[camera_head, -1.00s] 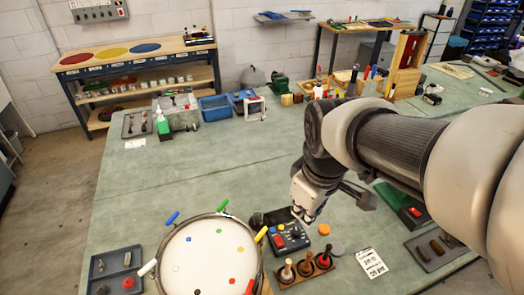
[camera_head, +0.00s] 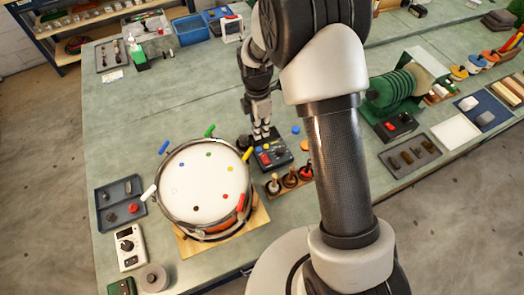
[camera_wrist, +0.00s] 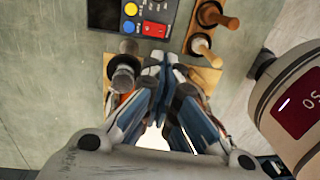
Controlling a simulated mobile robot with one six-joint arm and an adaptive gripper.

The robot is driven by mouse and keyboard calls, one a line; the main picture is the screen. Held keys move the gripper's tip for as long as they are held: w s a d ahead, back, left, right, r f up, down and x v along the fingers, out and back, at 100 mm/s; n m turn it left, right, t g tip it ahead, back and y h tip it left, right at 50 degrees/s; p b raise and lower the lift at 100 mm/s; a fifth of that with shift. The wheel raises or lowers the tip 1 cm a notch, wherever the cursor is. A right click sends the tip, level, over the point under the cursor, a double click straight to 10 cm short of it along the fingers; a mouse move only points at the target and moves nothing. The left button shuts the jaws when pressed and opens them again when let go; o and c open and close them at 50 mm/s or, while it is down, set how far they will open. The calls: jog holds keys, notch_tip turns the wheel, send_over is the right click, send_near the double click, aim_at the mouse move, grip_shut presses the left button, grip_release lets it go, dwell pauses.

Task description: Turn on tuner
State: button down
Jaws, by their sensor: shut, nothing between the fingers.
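A dark control box (camera_head: 272,156) with a red switch and small coloured buttons sits on the green bench, right of the drum. It looks like the tuner, but no label is readable. In the wrist view the box (camera_wrist: 128,15) shows a dark panel, yellow and blue buttons and a red rocker switch (camera_wrist: 155,29). My gripper (camera_head: 262,135) is shut and empty, pointing down at the box's far edge in the head view. In the wrist view its fingertips (camera_wrist: 160,62) lie just below the red switch in the picture. I cannot tell whether they touch it.
The drum (camera_head: 205,182) with coloured pegs stands left of the box. A rack of wood-handled tools (camera_head: 290,179) is close in front. A dark knob (camera_wrist: 124,76) stands beside my fingers. A white dial device (camera_head: 128,245) lies at front left.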

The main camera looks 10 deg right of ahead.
aim_at(263, 165)
jog(key=shift+f, duration=0.3)
jog(key=f, duration=0.4)
jog(key=s+f+b, duration=0.1)
jog(key=f, duration=0.4)
jog(key=f+b, duration=0.1)
jog(key=f, duration=0.4)
jog(key=shift+s+d, duration=0.2)
jog(key=shift+s, duration=0.1)
jog(key=shift+s+f+b, duration=0.15)
jog(key=shift+f+b, duration=0.4)
jog(key=shift+s+r, duration=0.15)
jog(key=shift+r, duration=0.1)
